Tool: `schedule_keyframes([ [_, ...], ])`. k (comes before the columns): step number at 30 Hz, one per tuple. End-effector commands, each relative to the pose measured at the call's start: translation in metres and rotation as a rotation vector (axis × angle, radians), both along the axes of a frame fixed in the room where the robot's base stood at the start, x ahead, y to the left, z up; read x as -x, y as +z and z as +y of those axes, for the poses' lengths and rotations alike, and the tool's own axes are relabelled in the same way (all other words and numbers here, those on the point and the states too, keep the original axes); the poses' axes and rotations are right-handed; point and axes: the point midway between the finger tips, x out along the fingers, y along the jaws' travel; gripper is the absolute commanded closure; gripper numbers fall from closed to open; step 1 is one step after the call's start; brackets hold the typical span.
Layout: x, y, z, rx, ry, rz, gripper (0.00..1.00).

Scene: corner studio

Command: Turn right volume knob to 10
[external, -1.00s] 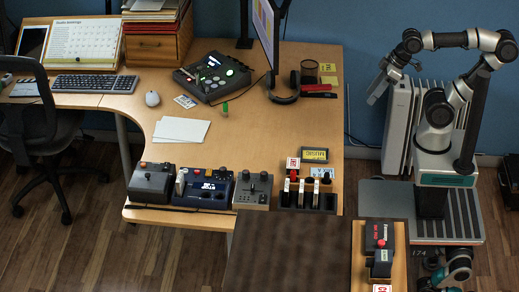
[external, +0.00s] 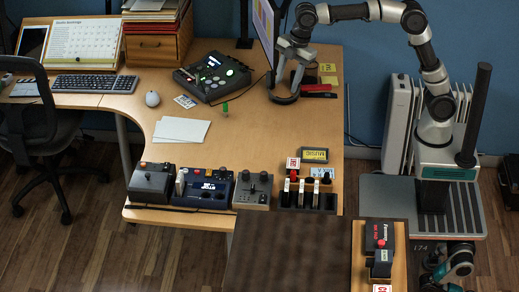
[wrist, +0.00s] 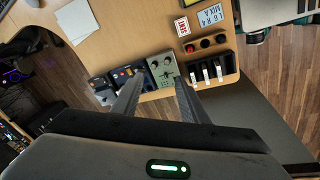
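A small grey box with dark knobs (external: 253,190) stands at the desk's front edge. It also shows in the wrist view (wrist: 163,72), beyond the fingertips. Left of it in the external view is a dark blue box with a small display and knobs (external: 206,189). I cannot tell which knob is the right volume knob, nor read any scale. My gripper (external: 287,78) is open above the back right of the desk, by the monitor, far from these boxes. Its two fingers (wrist: 156,97) are apart with nothing between them.
A rack with white-topped levers (external: 307,196) stands right of the grey box. A yellow-framed display (external: 315,155) lies behind it. The middle of the desk is largely clear.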

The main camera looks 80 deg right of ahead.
Motion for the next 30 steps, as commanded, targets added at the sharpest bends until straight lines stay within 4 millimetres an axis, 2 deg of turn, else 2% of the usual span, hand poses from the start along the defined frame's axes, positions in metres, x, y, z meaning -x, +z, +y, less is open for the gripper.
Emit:
schedule_keyframes([
  [1,-0.024,-0.013,0.009,0.016,0.076,0.027,0.6],
  [3,-0.051,-0.032,0.02,0.035,0.186,0.056,0.6],
  [6,-0.084,-0.066,0.036,0.06,0.347,0.097,0.6],
  [10,-0.112,-0.11,0.052,0.078,0.522,0.14,0.6],
  [15,-0.127,-0.149,0.064,0.089,0.668,0.171,0.6],
  [18,-0.129,-0.159,0.066,0.091,0.703,0.178,0.6],
  [23,-0.13,-0.176,0.066,0.093,0.712,0.181,0.6],
  [30,-0.13,-0.224,0.066,0.093,0.71,0.183,0.6],
])
